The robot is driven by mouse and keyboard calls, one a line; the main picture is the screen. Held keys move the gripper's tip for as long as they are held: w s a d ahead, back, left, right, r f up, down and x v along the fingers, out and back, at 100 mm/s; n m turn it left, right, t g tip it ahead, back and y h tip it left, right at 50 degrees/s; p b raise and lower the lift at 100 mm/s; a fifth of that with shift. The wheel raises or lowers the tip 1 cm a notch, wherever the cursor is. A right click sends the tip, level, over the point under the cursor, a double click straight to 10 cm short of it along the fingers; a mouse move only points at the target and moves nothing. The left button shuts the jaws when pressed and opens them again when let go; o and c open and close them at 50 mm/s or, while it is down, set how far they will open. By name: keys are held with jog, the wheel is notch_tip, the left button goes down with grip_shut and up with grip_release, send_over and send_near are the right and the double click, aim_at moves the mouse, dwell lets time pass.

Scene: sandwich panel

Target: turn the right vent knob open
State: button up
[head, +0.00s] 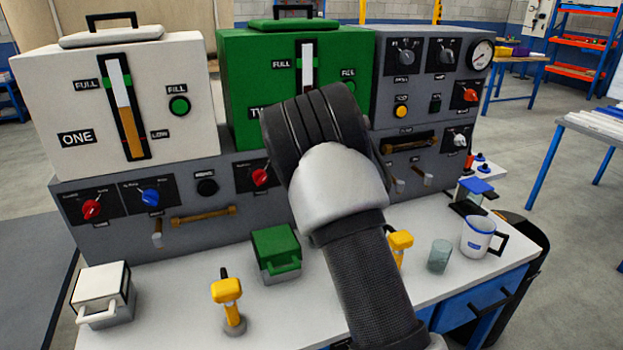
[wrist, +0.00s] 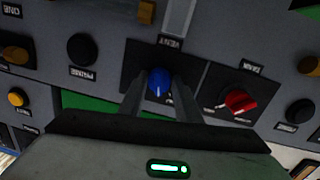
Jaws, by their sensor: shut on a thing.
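The right vent knob (wrist: 158,82) is blue and sits on a black plate under a label that seems to read VENT in the wrist view. My gripper (wrist: 160,88) has one finger on each side of it and is shut on it. A white mark shows on the knob's lower part; its exact angle is hard to tell. In the head view my arm and hand hide this knob and my fingertips. The blue knob of the left unit (head: 151,198) stands in plain view there.
A red knob (wrist: 240,102) sits close beside the vent knob, with black and orange controls around. On the counter stand a green-lidded box (head: 276,252), a yellow-handled tool (head: 227,290), a glass (head: 439,255) and a mug (head: 478,238). White and green tanks stand above the panel.

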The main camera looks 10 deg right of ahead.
jog(key=m+b, duration=0.1)
jog(key=m, duration=0.2)
jog(key=m+b, duration=0.2)
jog(key=m, duration=0.1)
jog(key=shift+d+g+y, duration=0.15)
jog(key=shift+g+y, duration=0.15)
jog(key=m, duration=0.2)
jog(key=shift+m+y, duration=0.3)
jog(key=shift+m, duration=1.1)
jog(key=o, duration=1.1)
jog(key=shift+c, duration=0.2)
jog(key=shift+s+r, duration=0.1)
jog(key=s+d+r+p, duration=0.1)
jog(key=s+d, duration=0.2)
jog(key=s, duration=1.4)
jog(key=shift+r, duration=0.35)
jog(key=shift+d, duration=0.1)
